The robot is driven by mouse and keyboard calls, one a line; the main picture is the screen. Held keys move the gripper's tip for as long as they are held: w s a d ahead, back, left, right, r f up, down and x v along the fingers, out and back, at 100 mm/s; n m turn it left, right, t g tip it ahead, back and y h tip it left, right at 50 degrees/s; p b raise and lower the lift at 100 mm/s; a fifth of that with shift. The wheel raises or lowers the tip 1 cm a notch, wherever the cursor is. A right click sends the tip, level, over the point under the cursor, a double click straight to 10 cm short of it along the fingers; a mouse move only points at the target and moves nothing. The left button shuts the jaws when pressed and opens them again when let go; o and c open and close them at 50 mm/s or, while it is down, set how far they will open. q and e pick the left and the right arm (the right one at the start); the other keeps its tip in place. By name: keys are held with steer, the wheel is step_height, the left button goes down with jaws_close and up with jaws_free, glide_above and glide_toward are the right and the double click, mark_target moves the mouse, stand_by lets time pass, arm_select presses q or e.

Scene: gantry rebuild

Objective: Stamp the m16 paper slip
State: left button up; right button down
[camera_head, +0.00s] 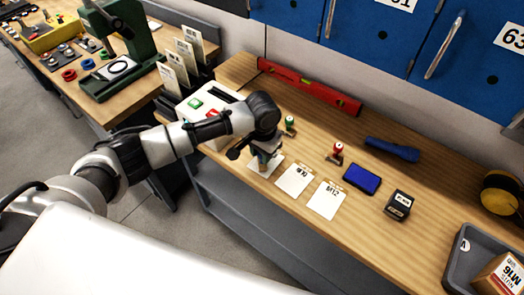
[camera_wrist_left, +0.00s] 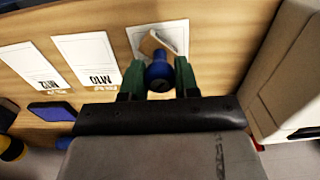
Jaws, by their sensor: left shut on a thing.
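My left gripper (camera_head: 263,150) is shut on a stamp with a blue knob (camera_wrist_left: 159,73) and a wooden lower part. In the left wrist view the green fingertips sit on either side of the knob. The stamp is over the leftmost paper slip (camera_head: 258,170), which also shows in the left wrist view (camera_wrist_left: 178,34). That slip's label is hidden, and I cannot tell whether the stamp touches it. Beside it lie the M10 slip (camera_head: 294,182) and the M12 slip (camera_head: 327,204). A blue ink pad (camera_head: 361,178) lies to their right. My right gripper is not in view.
A green-topped stamp (camera_head: 289,124) and a red-topped stamp (camera_head: 337,152) stand behind the slips. A red level (camera_head: 310,88) lies along the wall. A blue flashlight (camera_head: 392,149), a black box (camera_head: 399,205) and a grey bin (camera_head: 462,262) are to the right. A white box with buttons (camera_head: 194,103) stands left.

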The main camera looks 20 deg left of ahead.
arm_select(q)
steer(key=shift+s+f+p, duration=0.15)
steer(key=shift+p, duration=0.15)
stand_by(1.2)
step_height(320, 180, up, 5)
steer(key=p, duration=0.6)
steer(key=shift+r, duration=0.2)
steer(key=shift+r+p, duration=0.6)
steer(key=shift+r, duration=0.3)
